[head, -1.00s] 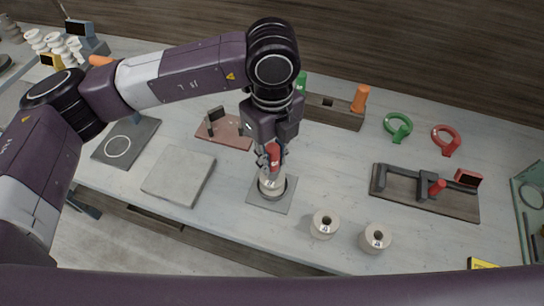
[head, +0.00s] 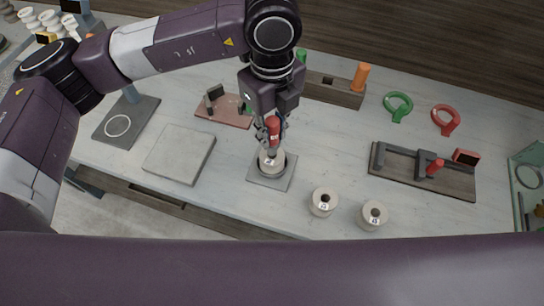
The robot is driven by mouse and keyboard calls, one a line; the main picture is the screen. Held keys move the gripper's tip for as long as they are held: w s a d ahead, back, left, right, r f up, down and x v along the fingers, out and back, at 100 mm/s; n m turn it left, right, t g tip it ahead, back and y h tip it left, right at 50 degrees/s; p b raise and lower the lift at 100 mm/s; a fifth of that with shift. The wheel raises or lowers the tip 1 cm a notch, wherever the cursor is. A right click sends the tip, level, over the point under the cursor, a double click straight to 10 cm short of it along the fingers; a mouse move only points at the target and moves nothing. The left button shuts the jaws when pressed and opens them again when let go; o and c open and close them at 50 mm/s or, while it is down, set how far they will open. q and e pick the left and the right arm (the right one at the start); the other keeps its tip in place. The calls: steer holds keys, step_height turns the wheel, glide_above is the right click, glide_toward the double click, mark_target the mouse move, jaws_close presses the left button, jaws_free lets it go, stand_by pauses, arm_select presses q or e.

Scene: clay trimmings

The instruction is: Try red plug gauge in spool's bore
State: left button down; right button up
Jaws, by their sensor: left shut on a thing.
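My left gripper (head: 271,131) is shut on the red plug gauge (head: 273,128), held upright by its red handle. The gauge's lower end is over a pale spool (head: 271,161), which stands in a dark ring on a grey square plate (head: 265,181). The tip is at the top of the spool; I cannot tell whether it is inside the bore. Two more pale spools, one nearer (head: 323,202) and one at the right (head: 374,215), stand on the table with dark bores facing up. My right gripper is not in view.
A wooden block (head: 335,88) holds an orange-handled gauge (head: 360,76). A green ring (head: 398,106) and a red ring (head: 446,119) lie at the right, behind a dark fixture (head: 425,174). A flat grey slab (head: 180,153) lies left of the plate.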

mark_target(272, 120)
arm_select(q)
steer(key=shift+r+p, duration=0.5)
steer(key=shift+r, duration=1)
steer(key=shift+w, duration=0.1)
